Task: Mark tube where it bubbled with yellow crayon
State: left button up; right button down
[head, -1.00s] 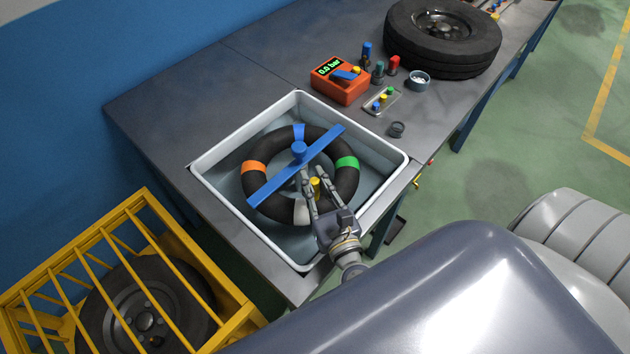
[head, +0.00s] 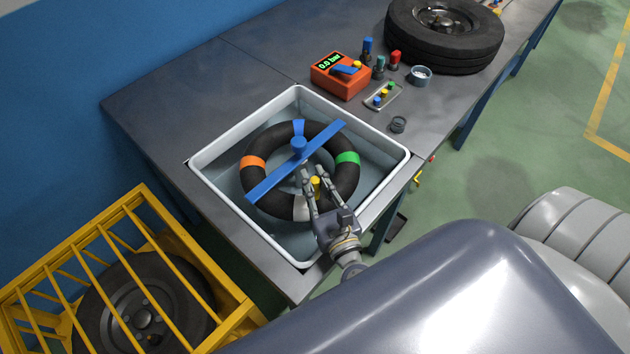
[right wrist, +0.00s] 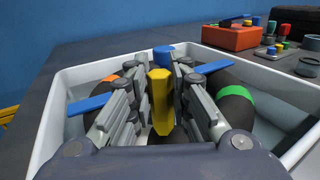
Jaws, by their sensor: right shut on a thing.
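The black tube (head: 258,189) lies in the white tub (head: 230,218), with blue, orange, green and white bands around it. A blue bar (head: 268,182) with a round knob lies across the tube. My right gripper (head: 313,176) reaches over the near side of the tube, between the white and green bands. It is shut on the yellow crayon (right wrist: 161,100), which stands upright between the fingers in the right wrist view. The crayon's lower tip is hidden by my gripper, so I cannot tell whether it touches the tube. My left gripper is out of view.
On the bench behind the tub stand an orange gauge box (head: 340,75) reading 0.0 bar, a small tray of coloured pieces (head: 383,96), several small bottles and a wheel (head: 444,35). A yellow cage (head: 110,260) with another wheel stands at lower left.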

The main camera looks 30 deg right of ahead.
jog(key=shift+f, duration=0.3)
jog(key=shift+d, duration=0.1)
jog(key=shift+s+d, duration=0.1)
jog(key=shift+d, duration=0.35)
jog(key=shift+a, duration=0.15)
dwell(0.4)
jog(key=shift+a+f, duration=0.15)
jog(key=shift+a, duration=0.8)
jog(key=shift+d, duration=0.2)
